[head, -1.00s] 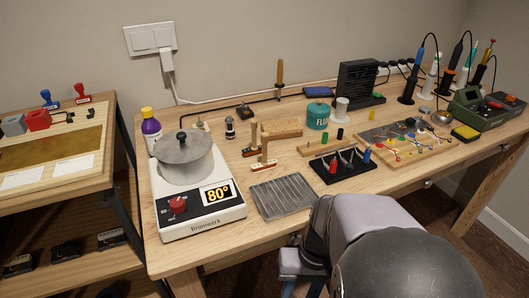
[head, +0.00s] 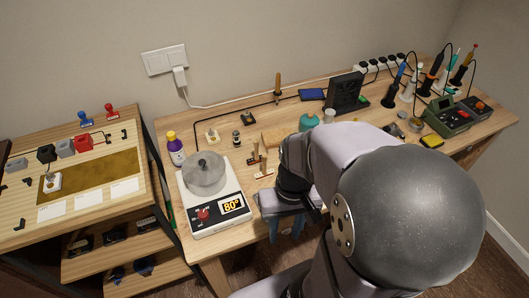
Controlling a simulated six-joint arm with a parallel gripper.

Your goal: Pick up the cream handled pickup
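A small cream block with a knob-like handle (head: 211,135) lies on the workbench behind the heater pot; it looks like the cream handled pickup. A similar pale handled piece (head: 51,182) sits on the side bench at the left, by the brown mat. I cannot tell for sure which one the task means. My gripper (head: 286,226) points down at the workbench's front edge, right of the heater, well apart from both pieces. Its two bluish fingers stand apart with nothing visible between them. My arm hides the middle of the workbench.
A black handled piece (head: 248,118) lies near the back. Wooden-handled tools (head: 264,172) stand right of the heater. Soldering gear fills the right end.

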